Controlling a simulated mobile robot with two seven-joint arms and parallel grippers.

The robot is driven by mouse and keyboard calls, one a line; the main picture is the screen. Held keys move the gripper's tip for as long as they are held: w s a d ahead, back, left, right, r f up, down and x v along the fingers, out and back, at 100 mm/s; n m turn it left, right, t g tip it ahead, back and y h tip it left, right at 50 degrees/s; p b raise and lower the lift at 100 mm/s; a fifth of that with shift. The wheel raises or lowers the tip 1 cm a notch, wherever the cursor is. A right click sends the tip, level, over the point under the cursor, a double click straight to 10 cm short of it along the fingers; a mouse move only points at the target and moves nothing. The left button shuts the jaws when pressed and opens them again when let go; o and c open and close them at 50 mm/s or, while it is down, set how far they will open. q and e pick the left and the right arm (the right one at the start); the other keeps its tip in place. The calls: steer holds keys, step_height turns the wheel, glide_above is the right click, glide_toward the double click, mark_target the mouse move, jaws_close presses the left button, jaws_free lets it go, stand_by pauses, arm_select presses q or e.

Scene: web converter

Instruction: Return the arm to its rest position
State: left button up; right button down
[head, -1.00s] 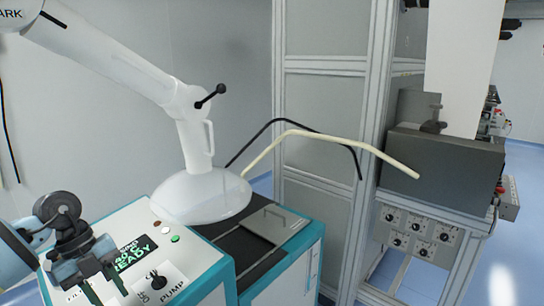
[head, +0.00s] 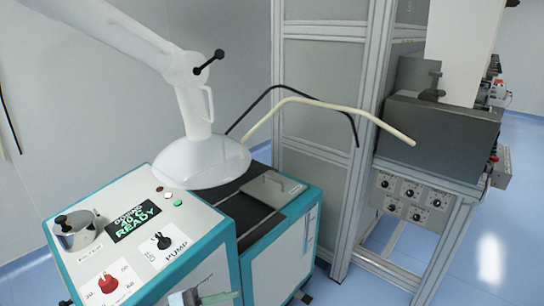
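The tip of my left gripper (head: 202,297) shows at the bottom edge of the head view, in front of the white control panel (head: 208,251). Only a grey block and a greenish finger are visible. The rest is cut off, so I cannot tell whether it is open or shut or whether it touches the panel. The rest of my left arm is out of view. My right gripper is not in view.
The panel carries a READY display (head: 134,221), a PUMP knob (head: 163,243), a red dial (head: 108,284) and a metal pot (head: 77,229). A white hood (head: 202,163) hangs above the machine. A metal frame (head: 366,150) stands right; floor is clear at lower right.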

arm_select(q)
steer(key=s+a+f+n+t+y, duration=0.3)
steer(key=f+n+t+y, duration=0.3)
steer(key=n, duration=0.3)
steer(key=s+a+f+n+t+y, duration=0.35)
steer(key=f+n+t+y, duration=0.2)
steer(key=f+n, duration=0.2)
steer(key=s+a+f+n+g+y, duration=0.2)
steer(key=s+f, duration=0.4)
steer(key=s, duration=0.3)
steer(key=s+a+f+n+g+y, duration=0.3)
steer(key=s+f+g, duration=0.2)
steer(key=s, duration=0.3)
steer(key=shift+s+a+f, duration=0.15)
steer(key=shift+s+f, duration=0.2)
steer(key=shift+f, duration=0.3)
steer(key=shift+g+y, duration=0.25)
